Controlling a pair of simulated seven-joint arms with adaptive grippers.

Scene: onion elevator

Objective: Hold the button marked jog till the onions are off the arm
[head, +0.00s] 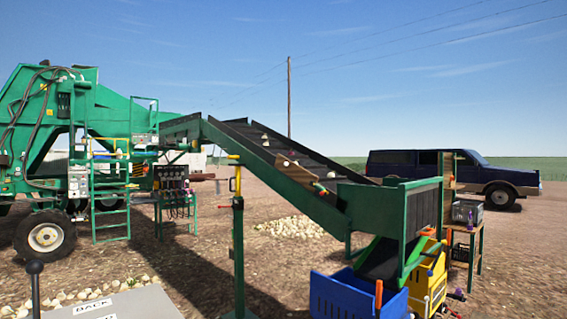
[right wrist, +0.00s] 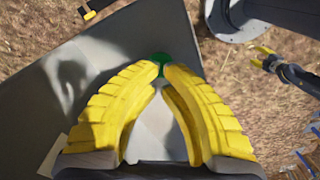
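The green elevator arm (head: 268,168) slopes down to the right in the head view, and its dark belt carries several onions, one pale onion (head: 264,137) higher up and others lower down. A grey panel (head: 130,304) with a label reading BACK is at the bottom left. In the right wrist view my right gripper (right wrist: 161,70) has its yellow fingertips together over the grey panel surface. A round green button (right wrist: 162,58) shows just past the tips and is partly hidden by them. I cannot tell whether they touch it, and no jog marking is readable.
A blue crate (head: 345,296) and a yellow crate (head: 424,290) stand below the arm's lower end. A green post (head: 238,255) stands in front of the arm. Onions lie piled on the ground (head: 290,227). A dark blue vehicle (head: 500,180) is parked behind.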

